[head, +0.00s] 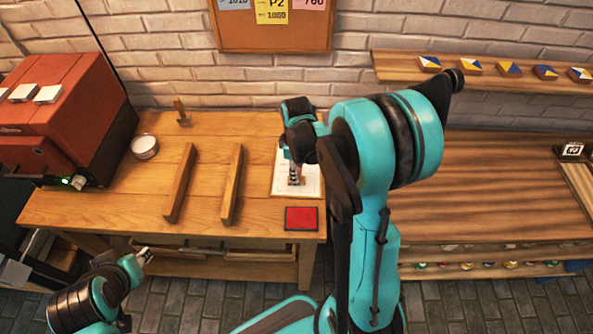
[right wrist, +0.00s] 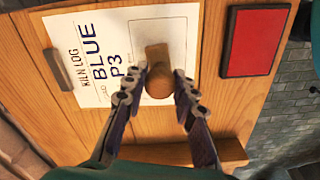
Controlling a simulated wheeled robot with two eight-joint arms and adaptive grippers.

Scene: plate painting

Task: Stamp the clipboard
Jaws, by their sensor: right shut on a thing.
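The clipboard (head: 312,183) lies at the right end of the wooden bench. In the right wrist view its white sheet (right wrist: 90,75) reads "KILN LOG BLUE P3" and has an outlined box. My right gripper (head: 292,160) is over the sheet, its fingers shut on a wooden stamp (right wrist: 158,85). The stamp is at the outlined box; I cannot tell whether its base touches the paper. A red ink pad (head: 301,218) lies on the bench in front of the clipboard; it also shows in the right wrist view (right wrist: 256,42). My left gripper (head: 145,256) is low in front of the bench, its fingers too small to judge.
Two wooden bars (head: 180,183) (head: 232,185) lie left of the clipboard. A round white-topped tin (head: 144,146) and a small wooden piece (head: 182,113) stand farther left. A red kiln-like box (head: 75,105) fills the left end. A slatted table (head: 480,190) is at right.

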